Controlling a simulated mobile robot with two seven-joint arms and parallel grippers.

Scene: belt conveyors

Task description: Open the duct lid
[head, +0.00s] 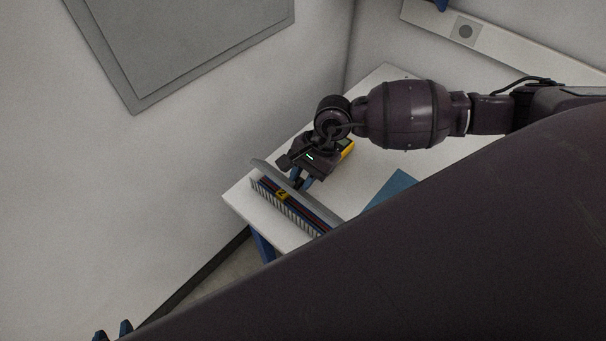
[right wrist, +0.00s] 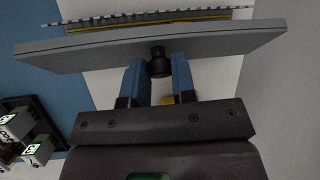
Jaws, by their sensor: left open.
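The wiring duct (head: 291,208) lies along the near left edge of the white table, with slotted teeth, coloured wires and a yellow label showing. Its long grey lid (head: 262,166) stands tilted up along the far side of the duct, so the inside shows. In the right wrist view the lid (right wrist: 80,43) crosses the top, with a black knob (right wrist: 158,66) on it. My right gripper (head: 301,181) has its blue fingers on both sides of this knob, apparently touching it. My left gripper (head: 112,332) is open and empty at the lower left corner, away from the table.
The white table (head: 385,165) has a blue sheet or panel (head: 392,189) on it, partly hidden by my arm. A wall with a grey panel (head: 185,45) stands close on the left.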

